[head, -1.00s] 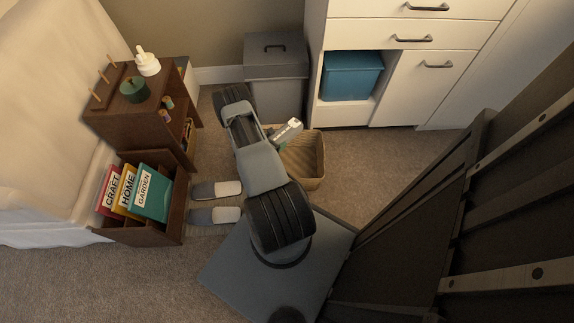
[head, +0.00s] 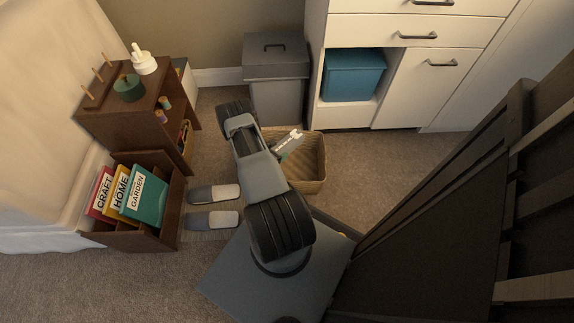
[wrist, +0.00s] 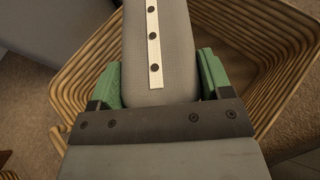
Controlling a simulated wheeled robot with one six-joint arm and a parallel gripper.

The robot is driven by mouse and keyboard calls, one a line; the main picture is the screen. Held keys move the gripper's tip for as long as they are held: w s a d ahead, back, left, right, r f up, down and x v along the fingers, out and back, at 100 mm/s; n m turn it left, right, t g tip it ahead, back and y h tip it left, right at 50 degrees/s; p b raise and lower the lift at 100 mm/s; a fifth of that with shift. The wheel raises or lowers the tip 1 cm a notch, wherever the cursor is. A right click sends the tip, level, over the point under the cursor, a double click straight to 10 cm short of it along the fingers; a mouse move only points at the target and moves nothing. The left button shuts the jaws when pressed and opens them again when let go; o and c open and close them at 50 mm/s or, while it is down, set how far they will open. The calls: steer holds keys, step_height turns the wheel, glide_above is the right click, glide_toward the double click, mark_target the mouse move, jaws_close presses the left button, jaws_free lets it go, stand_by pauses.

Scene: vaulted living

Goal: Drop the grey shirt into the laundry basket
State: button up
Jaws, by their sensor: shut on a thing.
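The grey shirt (wrist: 172,45) shows as a folded grey bundle with a white strip of dark buttons. My gripper (wrist: 160,80) is shut on it, with a green finger on each side. In the head view the gripper (head: 283,156) and shirt (head: 290,143) are partly behind my arm. The laundry basket (head: 313,180) is a tan, ribbed open box on the floor. In the wrist view its wall (wrist: 265,50) lies below and around the shirt. The shirt appears over the basket's opening; its exact height above the rim is hard to tell.
A grey lidded bin (head: 276,75) stands behind the basket, beside a white cabinet (head: 425,85). Grey slippers (head: 212,220) and a brown shelf unit (head: 140,115) are at left. A large dark piece (head: 440,210) takes up the right. Some carpet right of the basket is clear.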

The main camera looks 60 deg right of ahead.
steer(key=o, duration=1)
steer(key=shift+o, duration=0.2)
steer(key=shift+a+r, duration=0.1)
steer(key=p+v, duration=0.4)
steer(key=v, duration=0.9)
steer(key=shift+a, duration=0.3)
steer(key=shift+w+r, duration=0.1)
steer(key=shift+r, duration=0.05)
